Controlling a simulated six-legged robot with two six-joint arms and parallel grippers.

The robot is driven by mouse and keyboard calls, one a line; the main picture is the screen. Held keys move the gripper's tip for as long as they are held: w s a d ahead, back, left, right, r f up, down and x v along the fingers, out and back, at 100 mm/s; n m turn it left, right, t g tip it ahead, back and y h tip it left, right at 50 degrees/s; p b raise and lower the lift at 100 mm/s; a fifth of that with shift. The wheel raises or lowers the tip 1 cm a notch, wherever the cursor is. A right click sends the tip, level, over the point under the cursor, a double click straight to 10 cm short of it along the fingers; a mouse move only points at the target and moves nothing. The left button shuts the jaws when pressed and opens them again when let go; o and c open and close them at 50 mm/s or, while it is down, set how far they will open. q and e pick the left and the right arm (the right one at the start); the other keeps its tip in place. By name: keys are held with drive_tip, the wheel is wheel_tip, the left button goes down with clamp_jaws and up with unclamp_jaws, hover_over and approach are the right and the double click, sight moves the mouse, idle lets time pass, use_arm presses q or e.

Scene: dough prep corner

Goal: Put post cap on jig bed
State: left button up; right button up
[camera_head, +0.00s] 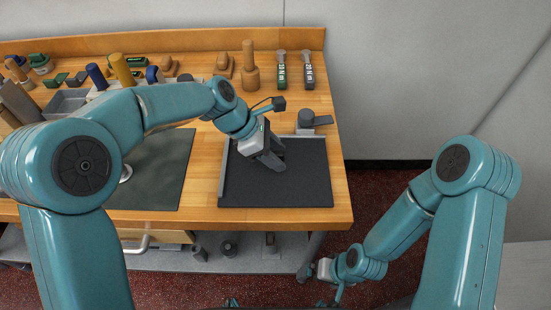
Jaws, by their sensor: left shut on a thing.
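The jig bed (305,187) is a flat black panel with a raised grey edge on its left side, at the front right of the wooden bench. My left gripper (277,161) reaches down over the upper middle of the bed. It is shut on a small dark grey thing that looks like the post cap and is mostly hidden by the fingers. I cannot tell whether it touches the bed. My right gripper (325,283) hangs low in front of the bench, small and partly hidden, away from the bed.
A grey clamp-like part (308,121) stands at the bed's back edge. A dark green mat (160,175) is to the left. The bed's front and right are clear.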

use_arm(q)
wheel_tip(320, 180, down, 3)
drive_tip(key=shift+w+r, duration=0.15)
drive_tip(key=shift+r, duration=0.05)
drive_tip(key=shift+f, duration=0.1)
drive_tip(key=o, duration=1)
drive_tip(key=shift+o, duration=0.2)
